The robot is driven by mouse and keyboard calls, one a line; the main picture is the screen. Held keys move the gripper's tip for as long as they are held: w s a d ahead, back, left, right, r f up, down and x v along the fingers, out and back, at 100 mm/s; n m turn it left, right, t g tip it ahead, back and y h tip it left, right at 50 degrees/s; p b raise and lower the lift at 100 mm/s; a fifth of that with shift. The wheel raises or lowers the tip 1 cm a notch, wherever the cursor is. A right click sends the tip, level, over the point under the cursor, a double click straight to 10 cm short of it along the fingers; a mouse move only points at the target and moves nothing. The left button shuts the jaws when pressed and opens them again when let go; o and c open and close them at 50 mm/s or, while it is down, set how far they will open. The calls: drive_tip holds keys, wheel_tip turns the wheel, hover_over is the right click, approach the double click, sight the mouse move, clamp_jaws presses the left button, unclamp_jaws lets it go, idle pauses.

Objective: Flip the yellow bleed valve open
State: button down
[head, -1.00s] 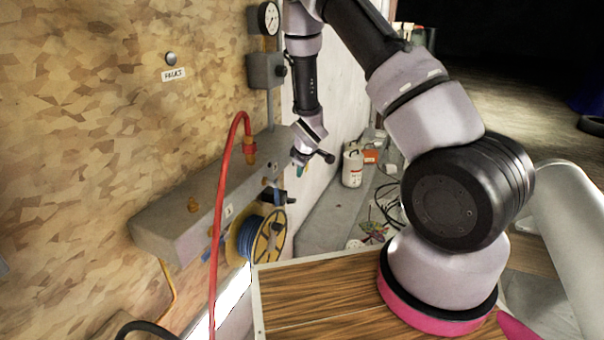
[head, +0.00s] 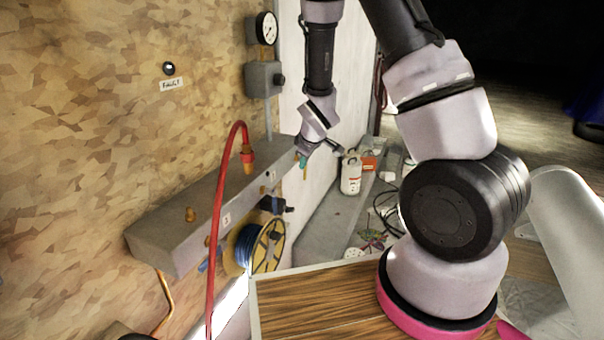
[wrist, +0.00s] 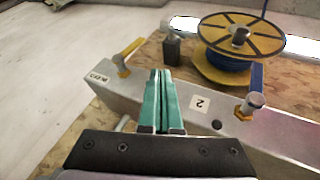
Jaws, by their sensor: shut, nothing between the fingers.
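The yellow bleed valve (wrist: 124,68) shows in the wrist view on the far left end of the grey manifold (wrist: 290,135), beside a label reading BLEED (wrist: 98,77). Its handle slants up and to the right. My gripper (wrist: 160,72) is shut and empty, its teal fingers pressed together just right of the valve, with a gap visible in the picture. In the head view my gripper (head: 302,160) is at the manifold's far end. A small yellow piece shows just below the fingers there; I cannot tell whether it touches them.
A valve with a blue handle (wrist: 255,80) and a label 2 (wrist: 200,103) are to the right on the manifold. A dark block (wrist: 172,48) and a yellow cable spool (wrist: 280,44) lie beyond. A red hose (head: 217,210) arches over the manifold. A white bottle (head: 350,177) stands behind my gripper.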

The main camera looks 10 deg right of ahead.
sight(304, 175)
drive_tip(key=w+d+f, duration=0.2)
drive_tip(key=w+f, duration=0.6)
drive_tip(key=w, duration=0.1)
drive_tip(key=shift+f, duration=0.4)
drive_tip(key=shift+w+d+f, duration=0.25)
drive_tip(key=shift+w+d, duration=0.2)
drive_tip(key=shift+d, duration=0.05)
